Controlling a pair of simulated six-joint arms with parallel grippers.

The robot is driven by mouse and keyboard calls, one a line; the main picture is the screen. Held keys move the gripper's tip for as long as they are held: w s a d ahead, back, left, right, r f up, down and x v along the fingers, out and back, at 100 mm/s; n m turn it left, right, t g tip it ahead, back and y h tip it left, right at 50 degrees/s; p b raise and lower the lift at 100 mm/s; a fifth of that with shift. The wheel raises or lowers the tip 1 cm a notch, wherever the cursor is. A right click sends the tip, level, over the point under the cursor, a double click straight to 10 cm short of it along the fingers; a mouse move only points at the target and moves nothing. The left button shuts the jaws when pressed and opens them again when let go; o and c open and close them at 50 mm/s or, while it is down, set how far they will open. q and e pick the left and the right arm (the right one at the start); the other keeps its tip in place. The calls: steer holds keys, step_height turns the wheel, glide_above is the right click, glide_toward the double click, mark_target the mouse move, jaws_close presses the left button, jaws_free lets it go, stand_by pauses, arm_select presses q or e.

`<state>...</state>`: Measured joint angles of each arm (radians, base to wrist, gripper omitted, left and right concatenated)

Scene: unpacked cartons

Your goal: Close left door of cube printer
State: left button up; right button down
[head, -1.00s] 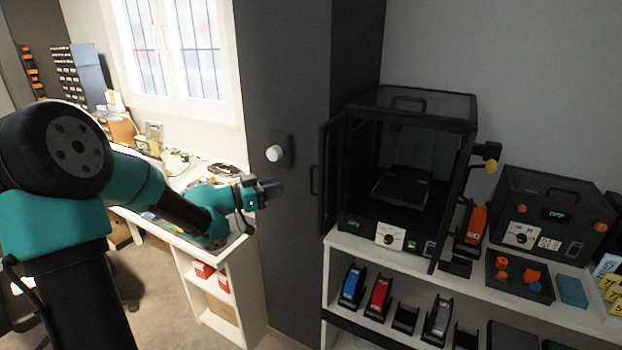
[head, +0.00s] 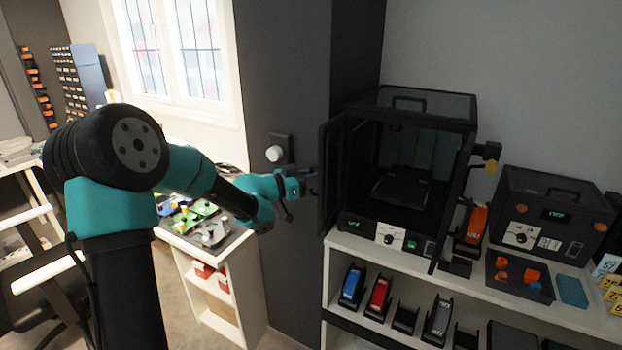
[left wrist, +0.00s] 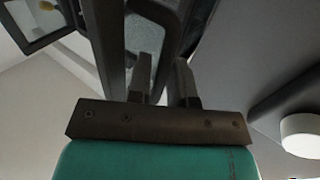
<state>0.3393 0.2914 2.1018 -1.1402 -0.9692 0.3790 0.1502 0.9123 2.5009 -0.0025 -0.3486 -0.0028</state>
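The cube printer (head: 392,238) is a black box with a dark, see-through top, standing on the white shelf. Its left door (head: 329,180) is swung open toward the left and seen nearly edge-on. Its right door (head: 453,205) also stands open, edge-on. My left gripper (head: 312,183) is at the outer side of the left door, near its handle, which it mostly hides. In the left wrist view my left gripper (left wrist: 163,82) shows two fingers with a gap between them, and dark door parts lie just beyond. Whether they touch the handle I cannot tell. My right gripper is out of view.
A dark cabinet (head: 285,75) with a round white knob (head: 274,154) stands just behind my left gripper. A second black machine (head: 553,212) and a tray (head: 520,280) with orange and blue pieces are right of the printer. Colored cartridges fill the lower shelf.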

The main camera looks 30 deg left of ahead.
arm_select(q)
jaws_close()
steer(key=shift+d, duration=0.15)
stand_by(0.4)
